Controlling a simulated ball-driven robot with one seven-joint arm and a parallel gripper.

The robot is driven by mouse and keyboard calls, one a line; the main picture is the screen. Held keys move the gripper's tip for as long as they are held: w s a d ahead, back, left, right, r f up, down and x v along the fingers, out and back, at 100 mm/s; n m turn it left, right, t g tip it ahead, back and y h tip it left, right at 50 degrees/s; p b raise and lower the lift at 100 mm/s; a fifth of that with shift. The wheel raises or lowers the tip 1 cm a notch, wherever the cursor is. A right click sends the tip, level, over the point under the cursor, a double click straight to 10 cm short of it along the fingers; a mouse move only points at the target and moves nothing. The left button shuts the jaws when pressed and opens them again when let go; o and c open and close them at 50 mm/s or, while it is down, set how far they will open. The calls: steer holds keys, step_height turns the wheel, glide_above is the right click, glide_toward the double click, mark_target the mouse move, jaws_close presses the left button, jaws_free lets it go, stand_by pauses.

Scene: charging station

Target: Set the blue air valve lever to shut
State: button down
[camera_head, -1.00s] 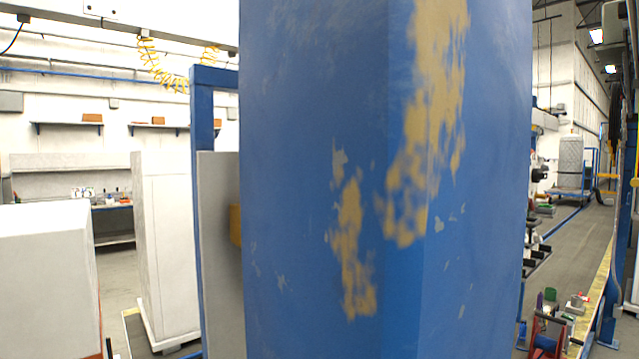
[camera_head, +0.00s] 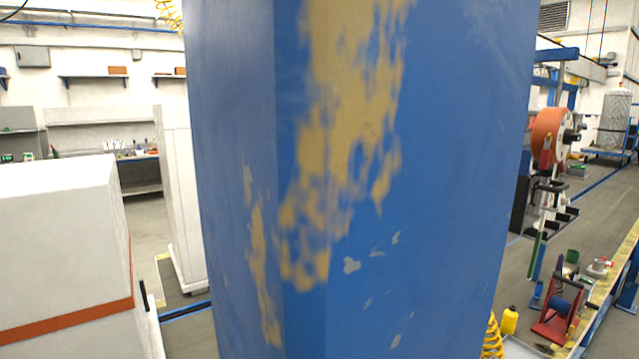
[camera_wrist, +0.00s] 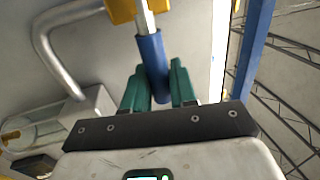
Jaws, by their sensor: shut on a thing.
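The blue lever (camera_wrist: 151,58) shows in the wrist view as a blue sleeve on a pale metal shank, running down from a yellow part (camera_wrist: 121,9) at the top. My gripper (camera_wrist: 156,78) has green fingers on both sides of the sleeve's lower end and is shut on it. The lower tip of the sleeve shows between the fingers. The valve beyond the yellow part is cut off by the frame's top edge. Neither the lever nor my gripper shows in the head view, where the middle is blocked up close.
In the wrist view, a bent grey pipe (camera_wrist: 48,48) stands left of the lever and a blue post (camera_wrist: 250,50) at right. In the head view, a white box (camera_head: 60,230) stands at left; an orange reel (camera_head: 549,135) and red stand (camera_head: 556,322) are at right beside open floor.

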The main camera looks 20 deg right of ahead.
steer(key=shift+d+f, duration=0.15)
steer(key=shift+d, duration=0.1)
steer(key=c, duration=1.2)
jaws_free()
steer(key=shift+d, duration=0.1)
steer(key=shift+o, duration=0.8)
steer(key=b+v, duration=0.2)
steer(key=v, duration=0.8)
steer(key=shift+s+b, duration=0.3)
steer(key=shift+s, duration=0.05)
